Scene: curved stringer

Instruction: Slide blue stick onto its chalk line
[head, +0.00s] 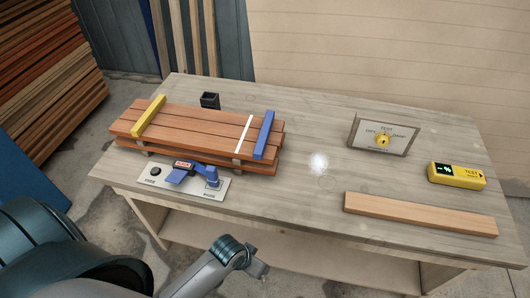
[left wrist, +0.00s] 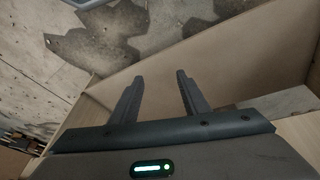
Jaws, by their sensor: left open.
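The blue stick (head: 264,135) lies across the right end of a stack of reddish-brown boards (head: 195,130). A white chalk line (head: 244,134) runs across the top boards just left of the stick, with a narrow strip of wood between them. My left gripper (head: 256,267) is in front of the table's near edge, well apart from the stick. In the left wrist view its two fingers (left wrist: 157,82) are spread and empty, with the floor and a pale wooden panel beyond. My right gripper is not in view.
A yellow stick (head: 149,117) lies across the stack's left end. A blue-handled lever plate (head: 187,180) sits before the stack. A black cup (head: 210,100) stands behind it. The table's middle is mostly clear.

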